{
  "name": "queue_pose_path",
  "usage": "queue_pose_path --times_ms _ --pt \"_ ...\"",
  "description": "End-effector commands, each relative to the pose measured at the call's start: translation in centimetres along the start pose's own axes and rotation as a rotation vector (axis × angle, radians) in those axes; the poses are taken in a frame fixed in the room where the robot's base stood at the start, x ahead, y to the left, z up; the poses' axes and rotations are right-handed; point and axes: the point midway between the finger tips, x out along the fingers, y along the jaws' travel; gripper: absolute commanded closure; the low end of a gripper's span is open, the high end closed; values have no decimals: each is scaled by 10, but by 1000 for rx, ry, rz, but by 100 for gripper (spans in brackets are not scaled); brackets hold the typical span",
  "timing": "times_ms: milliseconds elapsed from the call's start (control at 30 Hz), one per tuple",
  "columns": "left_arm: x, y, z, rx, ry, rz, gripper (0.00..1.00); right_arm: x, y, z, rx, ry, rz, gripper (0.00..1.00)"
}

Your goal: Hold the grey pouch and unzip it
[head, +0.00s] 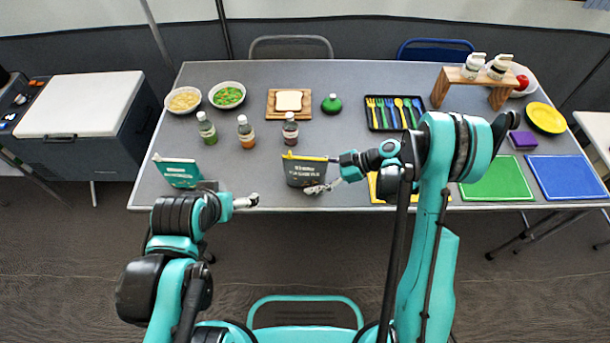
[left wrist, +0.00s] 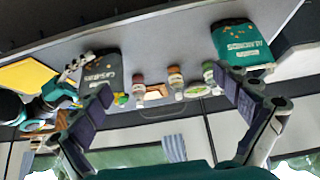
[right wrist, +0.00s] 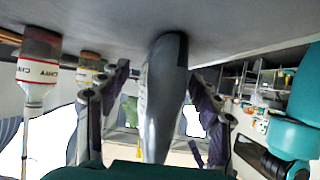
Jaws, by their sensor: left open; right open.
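The grey pouch (head: 304,171) stands near the table's front edge, with a yellow strip along its top. In the left wrist view it shows its labelled face (left wrist: 102,70). In the right wrist view it appears edge-on as a dark narrow shape (right wrist: 163,95) between the fingers. My right gripper (head: 326,186) is open at the pouch's right side, one finger on each side of it; whether they touch it is unclear. It also shows in the right wrist view (right wrist: 160,73). My left gripper (head: 248,201) is open and empty, left of the pouch and apart from it.
A teal pouch (head: 177,171) stands to the left. Several bottles, including a dark one (head: 290,130), stand behind. Table between the two pouches is clear.

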Motion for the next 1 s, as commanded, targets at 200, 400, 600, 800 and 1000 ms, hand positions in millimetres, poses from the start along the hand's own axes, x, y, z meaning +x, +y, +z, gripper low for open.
queue_pose_path --times_ms 200,400,600,800,1000 --pt "7 0 5 0 0 0 0 14 0 0 0 0 0 36" --pt "7 0 5 0 0 0 0 15 0 -1 0 0 1 36" --pt "7 0 5 0 0 0 0 15 0 -1 0 0 0 60" --pt "7 0 5 0 0 0 0 15 0 0 0 0 0 83" --pt "4 4 -5 2 -22 6 53 15 0 0 0 -1 -1 83"
